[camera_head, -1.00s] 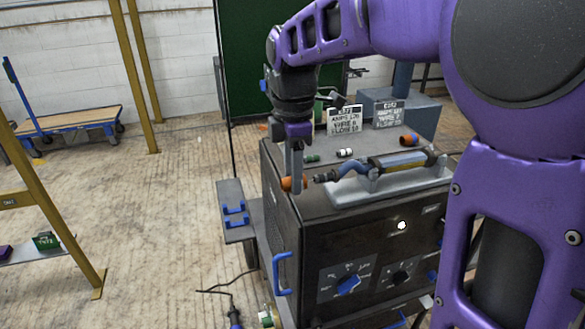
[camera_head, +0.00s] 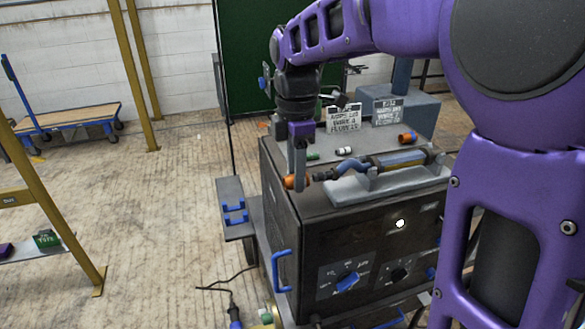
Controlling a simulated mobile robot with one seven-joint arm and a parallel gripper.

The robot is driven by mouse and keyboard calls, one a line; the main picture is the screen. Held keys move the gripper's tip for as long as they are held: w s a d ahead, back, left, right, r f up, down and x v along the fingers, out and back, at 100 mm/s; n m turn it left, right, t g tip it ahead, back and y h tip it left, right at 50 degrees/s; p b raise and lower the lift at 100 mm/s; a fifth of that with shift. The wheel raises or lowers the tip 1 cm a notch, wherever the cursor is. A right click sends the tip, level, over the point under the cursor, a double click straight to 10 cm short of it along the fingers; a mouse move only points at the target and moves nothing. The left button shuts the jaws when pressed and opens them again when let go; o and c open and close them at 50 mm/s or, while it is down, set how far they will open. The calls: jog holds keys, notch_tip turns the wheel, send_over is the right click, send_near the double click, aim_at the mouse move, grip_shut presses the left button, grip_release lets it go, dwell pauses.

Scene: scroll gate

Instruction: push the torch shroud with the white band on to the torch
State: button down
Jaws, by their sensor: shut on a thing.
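The torch (camera_head: 350,168) has a blue bent neck and a dark tip pointing left. It lies in a grey cradle (camera_head: 345,190) on top of a dark machine. My gripper (camera_head: 299,182) points down at the machine's left top edge, shut on an orange shroud (camera_head: 289,182). The shroud sits just left of the torch tip, roughly in line with it. The fingers hide part of the shroud, and I cannot make out a white band on it. Whether shroud and tip touch is too small to tell.
On the machine top lie a green piece (camera_head: 313,155), a white and black piece (camera_head: 344,151) and another orange piece (camera_head: 408,138). Two sign cards (camera_head: 344,118) stand behind them. A side shelf (camera_head: 232,207) with blue brackets is at the left.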

aim_at(318, 174)
jog(key=shift+w+d, duration=0.2)
jog(key=shift+d, duration=0.65)
jog(key=shift+d+p, duration=0.2)
jog(key=shift+p, duration=0.25)
dwell(0.4)
jog(key=shift+w+d, duration=0.25)
jog(key=shift+d, duration=0.45)
jog(key=shift+d, duration=0.1)
jog(key=shift+w+d+p, duration=0.15)
jog(key=shift+d+p, duration=0.3)
jog(key=shift+p, duration=0.5)
dwell(0.6)
jog(key=c, duration=1.1)
grip_release()
grip_shut()
